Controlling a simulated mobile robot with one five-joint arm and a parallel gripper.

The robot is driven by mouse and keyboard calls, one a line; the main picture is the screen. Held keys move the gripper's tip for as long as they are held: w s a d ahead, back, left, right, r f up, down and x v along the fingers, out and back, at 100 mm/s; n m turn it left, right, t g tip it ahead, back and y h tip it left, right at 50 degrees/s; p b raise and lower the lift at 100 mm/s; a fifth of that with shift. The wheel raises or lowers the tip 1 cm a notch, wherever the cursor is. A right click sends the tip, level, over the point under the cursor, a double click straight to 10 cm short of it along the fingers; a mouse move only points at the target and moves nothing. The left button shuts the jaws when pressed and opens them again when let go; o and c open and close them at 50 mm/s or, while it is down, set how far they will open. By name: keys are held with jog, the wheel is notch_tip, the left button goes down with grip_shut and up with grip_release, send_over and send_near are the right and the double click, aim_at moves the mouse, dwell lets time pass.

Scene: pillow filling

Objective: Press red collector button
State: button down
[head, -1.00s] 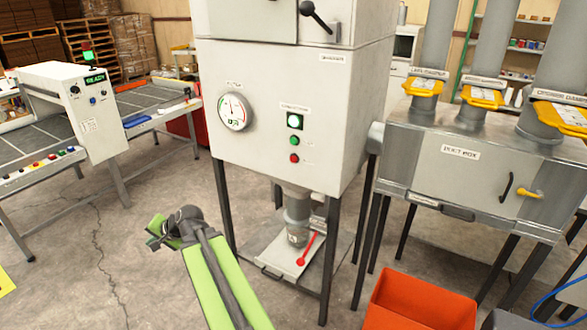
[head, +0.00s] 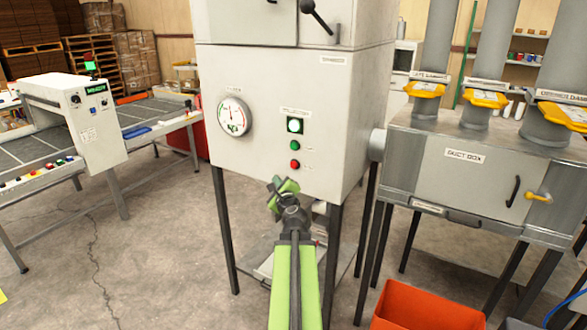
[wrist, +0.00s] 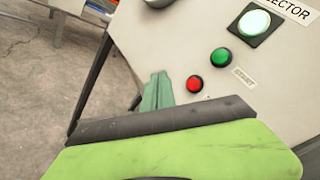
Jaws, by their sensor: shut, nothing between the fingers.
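The red button (head: 295,164) sits on the front of the grey collector cabinet (head: 260,155), below a green button (head: 295,145) and a lit square lamp (head: 295,125). In the wrist view the red button (wrist: 194,84) shows just right of my gripper's tip, with the green button (wrist: 221,57) up and to its right. My gripper (head: 284,185) is shut and empty, below and slightly left of the red button in the head view. Its tip shows in the wrist view (wrist: 157,88). I cannot tell the exact gap to the panel; no contact with the button shows.
A round gauge (head: 234,117) is left of the buttons. The cabinet stands on dark legs (head: 226,230). A duct box (head: 462,172) is at right, above an orange bin (head: 415,308). A conveyor machine (head: 88,115) is at left. Open floor (head: 150,260) lies between.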

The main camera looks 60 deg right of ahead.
send_near(290, 165)
jog(key=w+d, duration=0.2)
jog(key=w, duration=0.3)
jog(key=shift+s+d+f, duration=0.1)
jog(key=shift+d+f, duration=0.2)
jog(key=shift+d, duration=0.05)
jog(key=shift+d, duration=0.1)
dwell(1.8)
jog(key=shift+d, duration=0.3)
jog(key=shift+d, duration=0.55)
dwell(0.5)
jog(key=shift+a, duration=0.95)
jog(key=shift+a, duration=0.1)
